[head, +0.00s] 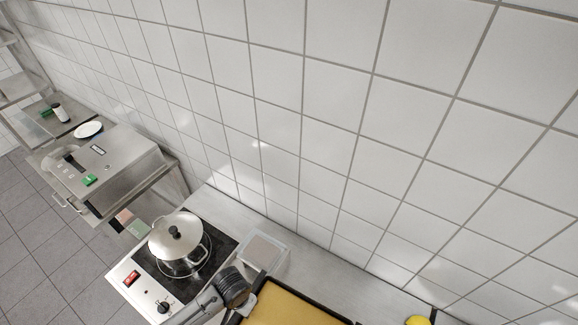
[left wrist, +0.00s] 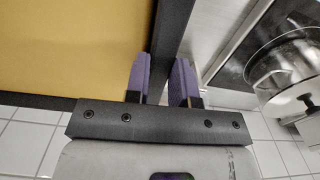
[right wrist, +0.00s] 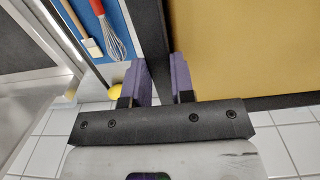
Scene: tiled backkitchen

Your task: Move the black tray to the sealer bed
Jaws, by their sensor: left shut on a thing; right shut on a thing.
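The black tray (left wrist: 172,30) has a dark rim around a flat tan-yellow inside. Part of it shows at the bottom edge of the head view, and its rim also shows in the right wrist view (right wrist: 152,35). My left gripper (left wrist: 160,80) is shut on one side rim, with a purple finger on each side. My right gripper (right wrist: 161,80) is shut the same way on the opposite rim. In the head view my left arm reaches the tray's left corner; my right gripper is out of that view. A steel machine (head: 117,160) with a green button stands at far left; I cannot tell if it is the sealer.
A lidded steel pot (head: 178,243) stands on a black-topped hob (head: 148,284) left of the tray. A clear container (head: 264,252) is close behind the tray's left corner. A yellow round thing (head: 418,320) lies to the right. A whisk (right wrist: 110,35) and brush lie on blue.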

